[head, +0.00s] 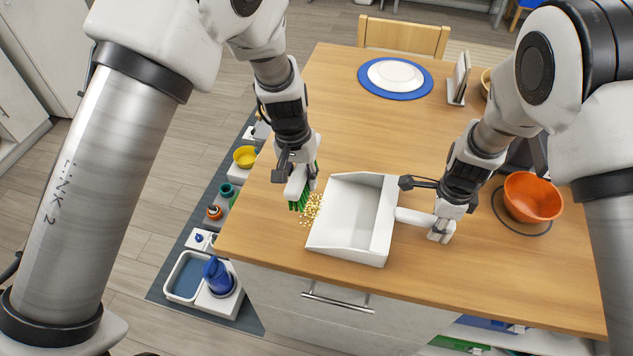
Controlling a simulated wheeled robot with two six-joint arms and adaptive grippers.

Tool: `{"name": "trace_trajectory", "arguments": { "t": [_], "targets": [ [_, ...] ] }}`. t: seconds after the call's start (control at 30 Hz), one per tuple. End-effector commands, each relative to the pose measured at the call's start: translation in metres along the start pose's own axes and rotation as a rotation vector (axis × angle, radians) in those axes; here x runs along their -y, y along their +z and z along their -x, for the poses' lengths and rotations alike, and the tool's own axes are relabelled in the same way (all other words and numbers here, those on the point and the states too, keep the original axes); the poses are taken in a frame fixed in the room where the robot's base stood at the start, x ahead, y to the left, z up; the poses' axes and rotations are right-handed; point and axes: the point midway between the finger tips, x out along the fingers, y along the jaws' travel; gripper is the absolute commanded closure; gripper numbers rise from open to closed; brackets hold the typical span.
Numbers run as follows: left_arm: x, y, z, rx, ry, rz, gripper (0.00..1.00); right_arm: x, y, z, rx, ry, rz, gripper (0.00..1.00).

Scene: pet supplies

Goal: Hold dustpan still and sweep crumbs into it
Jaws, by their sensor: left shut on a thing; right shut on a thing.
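A white dustpan (343,212) lies on the wooden table near its front edge, its open mouth facing left. My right gripper (437,232) is shut on the dustpan's handle at the right. My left gripper (301,182) is shut on a small brush (298,199) with green bristles, just left of the dustpan. The gripper hides part of the brush. A pile of yellow crumbs (312,208) lies on the table between the bristles and the dustpan's mouth. Whether any crumbs are inside the pan I cannot tell; its visible floor looks bare.
An orange bowl (531,197) stands on the table at the right, beyond my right gripper. A blue mat (423,84) with a white plate (396,74) lies at the back. Several pet items stand on a dark floor mat (168,273) left of the table. The table's middle is clear.

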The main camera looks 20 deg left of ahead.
Motion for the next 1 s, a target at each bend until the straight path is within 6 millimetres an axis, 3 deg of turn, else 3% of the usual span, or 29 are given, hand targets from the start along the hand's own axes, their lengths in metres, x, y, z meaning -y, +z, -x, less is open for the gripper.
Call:
{"name": "trace_trajectory", "arguments": {
  "t": [0.5,0.93,0.97,1.0],
  "targets": [
    [0.081,0.0,0.031,-0.002,0.001,0.002,1.0,0.0,0.0,0.0,0.0,0.0,0.0,1.0],
    [0.083,0.0,0.032,-0.001,0.0,0.001,1.0,0.0,0.0,0.0,0.0,0.0,0.0,1.0],
    [0.083,0.0,0.032,-0.001,0.0,0.001,1.0,0.0,0.0,0.0,0.0,0.0,0.0,0.67],
    [0.083,0.0,0.032,-0.001,0.0,0.001,1.0,0.0,0.0,0.0,0.0,0.0,0.0,0.53]
  ]
}}
